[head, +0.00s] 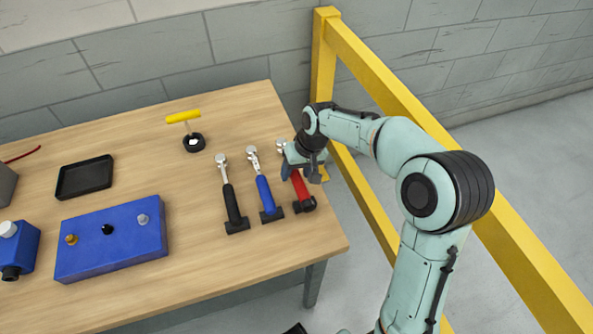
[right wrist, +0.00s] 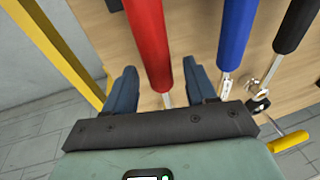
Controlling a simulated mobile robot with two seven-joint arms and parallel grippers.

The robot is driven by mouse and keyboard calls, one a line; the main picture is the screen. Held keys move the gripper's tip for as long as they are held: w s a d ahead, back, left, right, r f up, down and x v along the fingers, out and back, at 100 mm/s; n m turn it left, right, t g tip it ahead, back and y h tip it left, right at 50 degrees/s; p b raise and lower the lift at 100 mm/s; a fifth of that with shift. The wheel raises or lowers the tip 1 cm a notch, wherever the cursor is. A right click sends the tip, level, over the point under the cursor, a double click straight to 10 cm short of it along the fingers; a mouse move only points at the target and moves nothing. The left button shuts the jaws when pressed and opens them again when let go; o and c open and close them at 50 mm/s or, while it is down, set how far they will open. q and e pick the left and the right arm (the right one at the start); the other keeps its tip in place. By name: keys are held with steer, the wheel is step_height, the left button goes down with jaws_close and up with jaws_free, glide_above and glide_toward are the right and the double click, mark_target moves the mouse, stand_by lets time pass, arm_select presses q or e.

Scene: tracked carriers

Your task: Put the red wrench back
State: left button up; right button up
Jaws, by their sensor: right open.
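The red wrench (head: 299,186) lies at the right end of a row on the wooden table, its black end toward the near edge. My right gripper (head: 306,171) is over its upper part, hiding some of it. In the right wrist view the red handle (right wrist: 148,42) runs between the two open fingers (right wrist: 161,78), with its metal shank below. I see a gap on both sides; I cannot tell if anything touches. My left gripper is not in view.
A blue wrench (head: 265,192) and a black wrench (head: 231,202) lie close left of the red one. A yellow rail (head: 400,100) stands right of the table. Further left are a blue box (head: 110,250), a black tray (head: 85,180) and a yellow-handled tool (head: 184,117).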

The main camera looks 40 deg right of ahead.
steer(key=p+v, duration=0.1)
steer(key=v, duration=1)
steer(key=shift+r, duration=0.3)
